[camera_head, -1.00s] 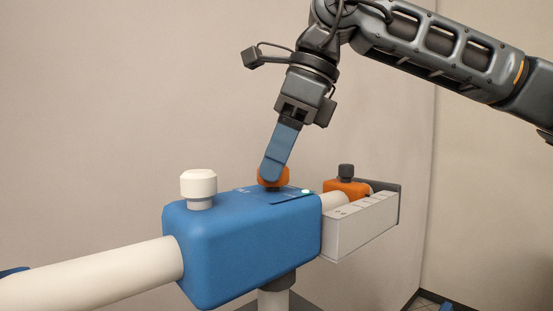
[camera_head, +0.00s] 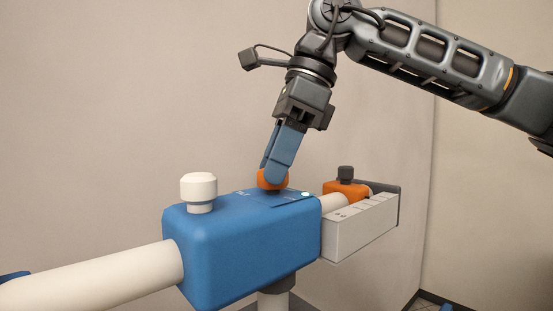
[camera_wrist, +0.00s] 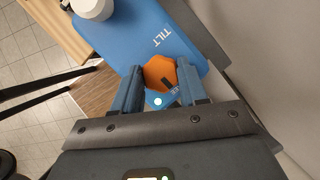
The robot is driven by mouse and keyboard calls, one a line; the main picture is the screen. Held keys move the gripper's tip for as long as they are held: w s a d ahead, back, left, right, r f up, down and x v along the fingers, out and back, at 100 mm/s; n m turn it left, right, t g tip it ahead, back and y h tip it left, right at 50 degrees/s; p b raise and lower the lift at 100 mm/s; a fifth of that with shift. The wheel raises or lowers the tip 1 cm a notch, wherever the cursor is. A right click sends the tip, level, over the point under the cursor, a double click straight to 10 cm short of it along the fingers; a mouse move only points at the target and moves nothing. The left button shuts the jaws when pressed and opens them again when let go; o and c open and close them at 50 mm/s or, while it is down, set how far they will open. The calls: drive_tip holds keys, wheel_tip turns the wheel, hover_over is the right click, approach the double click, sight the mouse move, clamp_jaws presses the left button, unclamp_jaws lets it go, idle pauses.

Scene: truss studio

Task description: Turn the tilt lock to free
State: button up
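The tilt lock is an orange faceted knob (camera_head: 271,181) on top of a blue housing (camera_head: 240,245). My gripper (camera_head: 273,178) points down at it, with its blue fingers around the knob. In the wrist view the orange knob (camera_wrist: 159,73) sits between the two fingertips (camera_wrist: 161,70), which look closed against its sides. White "TILT" lettering is on the housing beyond the knob. Partly hidden lettering and a small light dot (camera_wrist: 158,101) are on the near side. A dark mark shows at the knob's near edge; its exact alignment is hard to tell.
A white knob (camera_head: 199,190) stands on the housing's left end. A white tube (camera_head: 90,277) runs out to the left. On the right are a second orange part with a dark knob (camera_head: 346,174) and a pale marked box (camera_head: 360,226). The space above the housing's left end is clear.

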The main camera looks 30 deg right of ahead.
drive_tip(key=o, duration=0.4)
drive_tip(key=shift+r, duration=0.1)
drive_tip(key=v, duration=0.7)
drive_tip(key=shift+d+r, duration=0.15)
drive_tip(key=shift+r, duration=0.1)
idle(0.3)
